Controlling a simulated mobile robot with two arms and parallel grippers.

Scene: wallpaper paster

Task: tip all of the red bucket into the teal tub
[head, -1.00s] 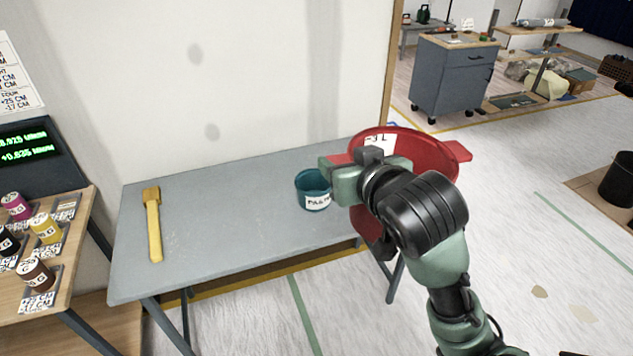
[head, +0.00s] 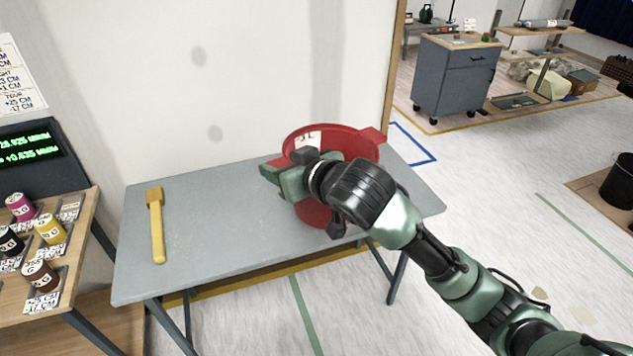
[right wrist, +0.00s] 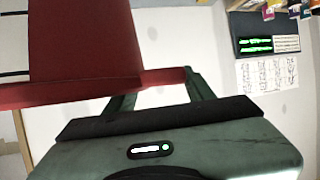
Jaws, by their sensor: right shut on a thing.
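The red bucket (head: 352,145) is held over the right part of the grey table, its open mouth facing up. What is inside it cannot be made out. My right gripper (head: 281,178) is shut on a tab at the bucket's rim. In the right wrist view the red bucket (right wrist: 85,45) fills the upper left, and its tab runs between the green fingers of my right gripper (right wrist: 160,85). The teal tub does not show now; the bucket and my right arm cover the place where it stood. My left gripper is out of view.
The grey table (head: 215,225) stands against a pale wall. A yellow-handled brush (head: 157,225) lies at its left. A wooden stand (head: 75,255) with several labelled paint pots is further left. The table's middle is clear. A blue cabinet (head: 455,80) stands far back right.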

